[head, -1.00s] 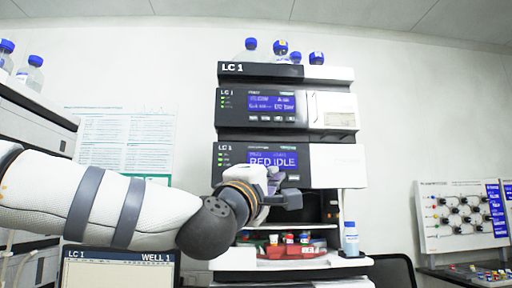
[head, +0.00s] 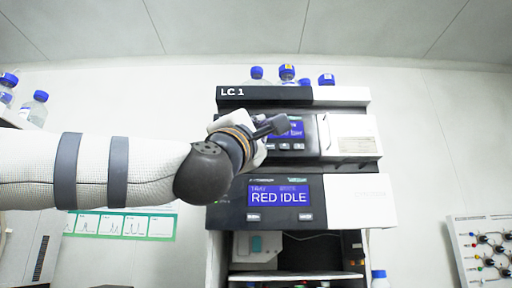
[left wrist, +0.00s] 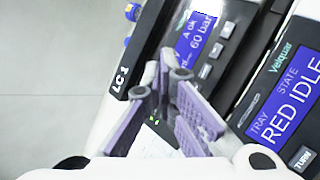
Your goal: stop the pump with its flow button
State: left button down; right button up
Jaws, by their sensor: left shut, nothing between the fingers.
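The pump is the upper module of the LC 1 stack, with a blue screen (head: 287,130) and a row of small buttons (head: 291,146) below it. In the left wrist view its screen (left wrist: 196,36) reads "A ok" and "60 bar", and its buttons (left wrist: 216,50) run along one side; I cannot read which is the flow button. My left gripper (head: 275,126) is shut and empty, in front of the pump and hiding the left part of its face. In the left wrist view its purple-padded fingers (left wrist: 160,92) overlap the panel; contact cannot be told. My right gripper is not in view.
Below the pump is a tray module whose screen (head: 279,193) reads "RED IDLE", with its own buttons (head: 305,217). Blue-capped bottles (head: 288,75) stand on top of the stack. A valve board (head: 488,252) is at the lower right.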

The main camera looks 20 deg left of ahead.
pick_arm(q)
jog(key=w+a, duration=0.2)
jog(key=w, duration=0.5)
jog(key=shift+b, duration=0.45)
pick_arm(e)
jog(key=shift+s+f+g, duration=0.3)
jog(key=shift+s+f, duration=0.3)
pick_arm(q)
jog(key=shift+w, duration=0.15)
jog(key=shift+w+a, duration=0.1)
jog(key=shift+w, duration=0.2)
